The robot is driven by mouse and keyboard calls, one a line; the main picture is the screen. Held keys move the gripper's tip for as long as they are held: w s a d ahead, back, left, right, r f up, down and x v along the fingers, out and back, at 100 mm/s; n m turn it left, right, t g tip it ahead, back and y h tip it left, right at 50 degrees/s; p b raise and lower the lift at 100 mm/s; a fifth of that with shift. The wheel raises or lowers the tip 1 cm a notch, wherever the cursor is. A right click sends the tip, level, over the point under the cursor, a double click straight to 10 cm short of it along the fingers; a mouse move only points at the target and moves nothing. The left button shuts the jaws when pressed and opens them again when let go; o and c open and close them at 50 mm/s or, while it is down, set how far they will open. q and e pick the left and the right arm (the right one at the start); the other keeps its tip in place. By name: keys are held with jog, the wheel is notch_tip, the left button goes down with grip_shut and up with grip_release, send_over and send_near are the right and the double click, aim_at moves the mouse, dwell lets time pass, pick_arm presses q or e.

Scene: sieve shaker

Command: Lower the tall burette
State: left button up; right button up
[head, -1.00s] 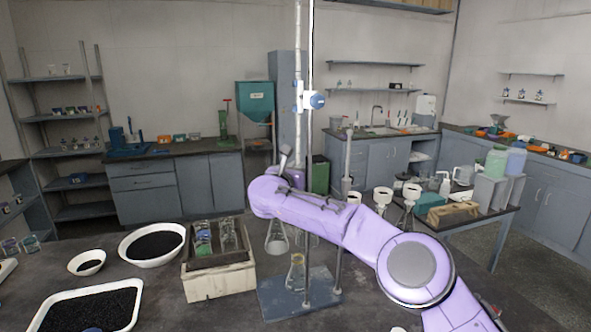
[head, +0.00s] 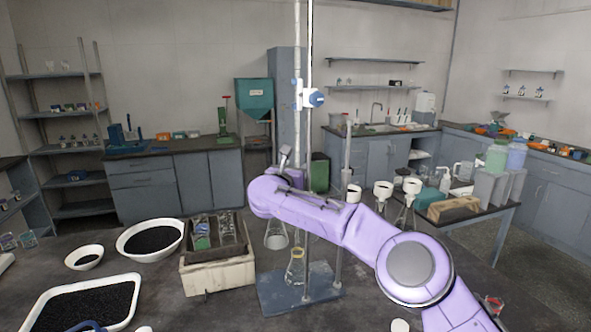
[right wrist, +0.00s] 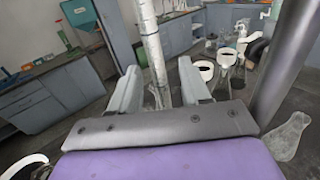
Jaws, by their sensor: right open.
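The tall burette (head: 297,45) is a thin, pale graduated tube standing upright beside a metal stand rod (head: 310,50). A clamp with a blue knob (head: 314,98) sits partway up the rod. The stand's blue-grey base (head: 270,300) is on the dark bench, with a conical flask (head: 296,272) over it. My right gripper (head: 287,162) is at the lower part of the burette. In the right wrist view, its two fingers (right wrist: 159,82) are apart and the burette tube (right wrist: 151,40) runs between them, not visibly gripped. My purple arm hides part of the stand. My left gripper is out of view.
The stand rod (right wrist: 285,65) is close to the right finger. A wooden crate (head: 218,278) with glassware, a black-filled bowl (head: 150,254) and a white tray (head: 38,297) lie left. Funnels on flasks (head: 383,189) stand behind my arm. A second conical flask (head: 275,237) is near the crate.

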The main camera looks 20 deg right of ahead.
jog(key=s+a+r+b, duration=0.5)
jog(key=s+a+r, duration=0.1)
jog(key=s, duration=0.3)
jog(key=shift+a+r, duration=0.25)
jog(key=shift+r, duration=0.35)
